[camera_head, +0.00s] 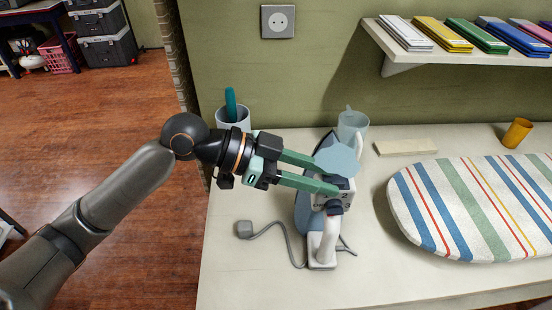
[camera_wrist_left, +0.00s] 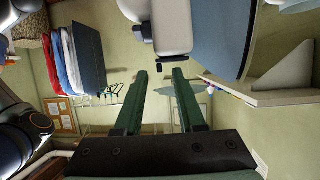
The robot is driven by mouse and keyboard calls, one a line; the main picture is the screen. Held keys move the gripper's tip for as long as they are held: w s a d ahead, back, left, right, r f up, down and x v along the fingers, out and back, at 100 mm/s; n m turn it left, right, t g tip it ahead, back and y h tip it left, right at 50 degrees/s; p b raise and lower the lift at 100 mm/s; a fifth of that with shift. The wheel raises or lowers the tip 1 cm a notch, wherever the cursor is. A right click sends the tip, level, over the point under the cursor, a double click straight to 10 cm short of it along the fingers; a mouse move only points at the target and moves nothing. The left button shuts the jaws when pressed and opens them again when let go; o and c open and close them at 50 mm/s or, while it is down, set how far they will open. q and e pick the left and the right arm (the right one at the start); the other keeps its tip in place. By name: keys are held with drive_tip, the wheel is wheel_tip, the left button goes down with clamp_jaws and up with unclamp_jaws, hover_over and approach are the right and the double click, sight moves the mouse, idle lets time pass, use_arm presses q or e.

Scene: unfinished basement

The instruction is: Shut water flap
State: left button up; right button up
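A blue and white iron (camera_head: 327,240) stands on the pale tabletop (camera_head: 236,282), its grey cord trailing to the left. A light blue flap (camera_head: 340,158) stands out at its top, apparently raised; this is the water flap. My left gripper (camera_head: 328,177) reaches in from the left with green fingers apart and nothing visibly held. Its fingertips are beside the flap and the iron's top; contact cannot be told. In the left wrist view, the open fingers (camera_wrist_left: 160,75) show below the iron's white body (camera_wrist_left: 172,28), and the thin flap (camera_wrist_left: 184,91) shows by one finger. My right gripper is not in view.
A striped ironing board (camera_head: 480,205) lies to the right. A translucent cup (camera_head: 352,126) stands behind the iron, and a cup with a teal item (camera_head: 233,116) stands behind the gripper. An orange cup (camera_head: 517,133) and a wall shelf (camera_head: 400,58) are farther back. The front tabletop is mostly clear.

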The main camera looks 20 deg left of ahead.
use_arm(q)
drive_tip(key=b+v, duration=0.1)
drive_tip(key=v, duration=1.1)
drive_tip(key=shift+b, duration=0.4)
drive_tip(key=shift+s, duration=0.1)
